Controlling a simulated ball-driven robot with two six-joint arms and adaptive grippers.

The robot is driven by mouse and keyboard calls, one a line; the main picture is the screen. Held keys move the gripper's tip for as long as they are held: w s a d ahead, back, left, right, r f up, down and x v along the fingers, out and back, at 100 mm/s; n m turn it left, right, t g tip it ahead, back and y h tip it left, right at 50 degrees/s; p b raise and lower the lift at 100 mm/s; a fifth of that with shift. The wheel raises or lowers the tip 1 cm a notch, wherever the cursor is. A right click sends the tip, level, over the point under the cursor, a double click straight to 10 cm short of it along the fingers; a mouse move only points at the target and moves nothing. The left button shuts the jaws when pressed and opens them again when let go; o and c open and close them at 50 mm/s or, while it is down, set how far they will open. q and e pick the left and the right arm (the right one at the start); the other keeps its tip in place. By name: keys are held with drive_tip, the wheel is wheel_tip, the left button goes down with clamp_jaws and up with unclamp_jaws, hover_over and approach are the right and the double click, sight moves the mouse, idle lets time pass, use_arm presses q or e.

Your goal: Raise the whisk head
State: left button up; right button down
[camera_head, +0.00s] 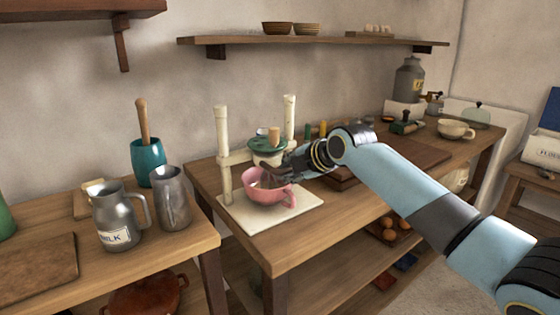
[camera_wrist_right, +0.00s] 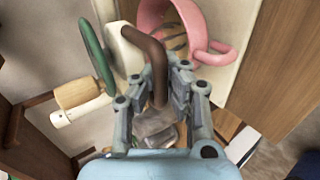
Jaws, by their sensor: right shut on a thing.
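The whisk stand has two cream posts (camera_head: 223,150) on a pale base (camera_head: 305,205), with a green-rimmed whisk head (camera_head: 268,146) between them. In the right wrist view the head shows as a cream block (camera_wrist_right: 121,48) beside a green disc (camera_wrist_right: 94,52), with a dark brown curved handle (camera_wrist_right: 157,58). My right gripper (camera_head: 268,172) is at the front of the head, shut on this handle; its fingers (camera_wrist_right: 158,100) flank it in the wrist view. A pink cup (camera_head: 266,192) stands on the base under the head; whisk wires (camera_wrist_right: 178,42) show inside it. My left gripper is not in view.
A milk jug (camera_head: 117,218), a metal pitcher (camera_head: 172,198) and a teal pot (camera_head: 147,160) stand on the left table. A brown board (camera_head: 420,152) and a cream cup (camera_head: 456,129) lie farther right. A wall shelf (camera_head: 330,42) hangs above.

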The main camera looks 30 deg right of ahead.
drive_tip(key=shift+r+p, duration=3.35)
drive_tip(key=shift+r, duration=0.4)
drive_tip(key=c, duration=1.5)
unclamp_jaws()
drive_tip(key=shift+s, duration=0.15)
drive_tip(key=o, duration=0.3)
drive_tip(key=shift+r, duration=0.1)
drive_tip(key=p+v, duration=0.6)
drive_tip(key=v, duration=0.1)
drive_tip(key=shift+p, duration=0.35)
